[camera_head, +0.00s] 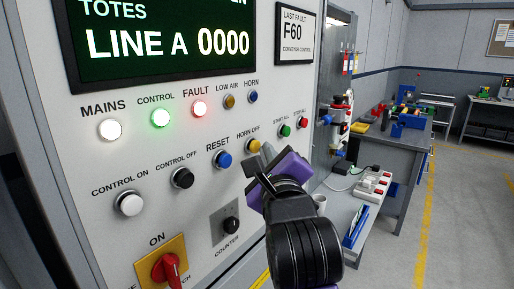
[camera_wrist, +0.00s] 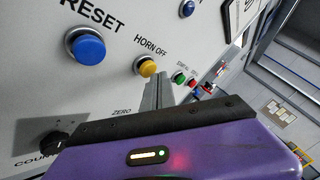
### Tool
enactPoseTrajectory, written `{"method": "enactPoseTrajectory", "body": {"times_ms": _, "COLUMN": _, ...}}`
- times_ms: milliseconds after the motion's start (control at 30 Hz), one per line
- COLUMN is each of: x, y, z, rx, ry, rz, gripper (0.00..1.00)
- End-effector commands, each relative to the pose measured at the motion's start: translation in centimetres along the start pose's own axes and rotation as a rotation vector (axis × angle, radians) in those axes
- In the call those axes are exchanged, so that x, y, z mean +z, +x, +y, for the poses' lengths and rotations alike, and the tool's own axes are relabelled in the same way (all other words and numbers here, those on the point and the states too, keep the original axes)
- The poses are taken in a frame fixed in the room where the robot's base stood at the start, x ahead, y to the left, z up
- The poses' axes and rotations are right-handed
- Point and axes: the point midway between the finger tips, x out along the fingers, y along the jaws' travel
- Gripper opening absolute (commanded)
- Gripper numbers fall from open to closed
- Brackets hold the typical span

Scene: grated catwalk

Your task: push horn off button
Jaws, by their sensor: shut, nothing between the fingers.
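The horn off button (camera_head: 253,146) is a yellow push button on the grey control panel, under its HORN OFF label. It also shows in the wrist view (camera_wrist: 147,68), just up and left of the fingertips. My gripper (camera_head: 266,150) is shut and empty, with its tips close to the button at its lower right. In the wrist view the shut fingers (camera_wrist: 158,92) point toward the panel just beside the button. I cannot tell whether the tips touch the panel. The button is unobstructed in both views. The horn lamp (camera_head: 253,97) above is dark blue and looks unlit.
The blue reset button (camera_head: 224,160) sits left of the horn off button. The green start all (camera_head: 285,131) and red stop all (camera_head: 303,123) buttons are to its right. Below are a black counter knob (camera_head: 231,225) and a red rotary switch (camera_head: 166,269). A workbench (camera_head: 399,150) stands at right.

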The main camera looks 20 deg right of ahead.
Motion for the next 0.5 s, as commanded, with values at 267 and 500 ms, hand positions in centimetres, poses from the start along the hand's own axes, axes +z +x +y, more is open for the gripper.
{"method": "enactPoseTrajectory", "body": {"times_ms": 267, "x": -0.42, "y": -0.55, "z": -0.43, "rx": -0.001, "ry": 0.000, "rz": 0.001, "gripper": 0.00}}
{"method": "enactPoseTrajectory", "body": {"times_ms": 500, "x": -0.54, "y": -0.66, "z": -0.52, "rx": -0.002, "ry": 0.000, "rz": 0.001, "gripper": 0.00}}
